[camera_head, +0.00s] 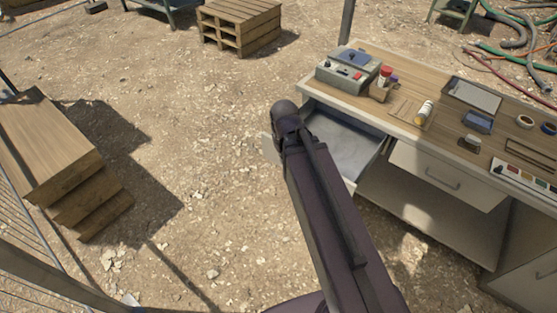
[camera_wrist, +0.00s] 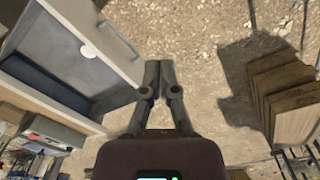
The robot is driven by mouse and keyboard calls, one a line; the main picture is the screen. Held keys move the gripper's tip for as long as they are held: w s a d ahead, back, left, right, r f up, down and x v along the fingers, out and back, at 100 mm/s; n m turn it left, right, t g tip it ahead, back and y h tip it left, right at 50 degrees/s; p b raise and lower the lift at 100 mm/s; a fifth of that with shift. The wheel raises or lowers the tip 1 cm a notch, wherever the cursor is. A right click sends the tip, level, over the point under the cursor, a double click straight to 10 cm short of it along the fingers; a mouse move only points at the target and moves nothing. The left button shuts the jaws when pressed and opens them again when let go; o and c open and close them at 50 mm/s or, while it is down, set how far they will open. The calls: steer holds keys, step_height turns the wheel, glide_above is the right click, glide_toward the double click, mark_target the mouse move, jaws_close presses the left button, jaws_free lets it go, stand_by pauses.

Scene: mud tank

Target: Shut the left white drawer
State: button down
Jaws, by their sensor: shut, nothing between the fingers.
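The left white drawer (camera_head: 350,150) is pulled out from under the left end of the desk. In the head view my arm hides the fingers.
The wooden desk top (camera_head: 400,125) holds a grey device (camera_head: 348,70), a small bottle (camera_head: 424,111) and other small items. A second white drawer (camera_head: 447,175) is shut beside the open one. Wooden steps (camera_head: 50,150) stand at left. Bare ground lies between.

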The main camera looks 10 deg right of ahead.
mark_target(278, 157)
steer(key=w+a+f+n+t+h+b, duration=0.1)
steer(key=w+f+n+t+h+b, duration=0.1)
steer(key=w+f+n+b, duration=1.8)
steer(key=shift+w+a+f+n+t+h+b, duration=0.3)
steer(key=shift+f+n+h+b, duration=0.4)
steer(key=shift+n, duration=1.3)
steer(key=shift+w+d+f+b, duration=0.75)
steer(key=shift+d+f+b, duration=0.25)
steer(key=shift+f+b, duration=0.55)
steer(key=shift+w+d+f+b, duration=0.8)
steer(key=shift+d+f+b, duration=0.25)
steer(key=shift+f+b, duration=0.5)
steer(key=shift+w+d+f+b, duration=0.75)
steer(key=shift+d+f+b, duration=0.25)
steer(key=shift+f+b, duration=0.5)
steer(key=shift+d+r, duration=0.1)
steer(key=shift+d, duration=0.05)
steer(key=shift+w, duration=0.1)
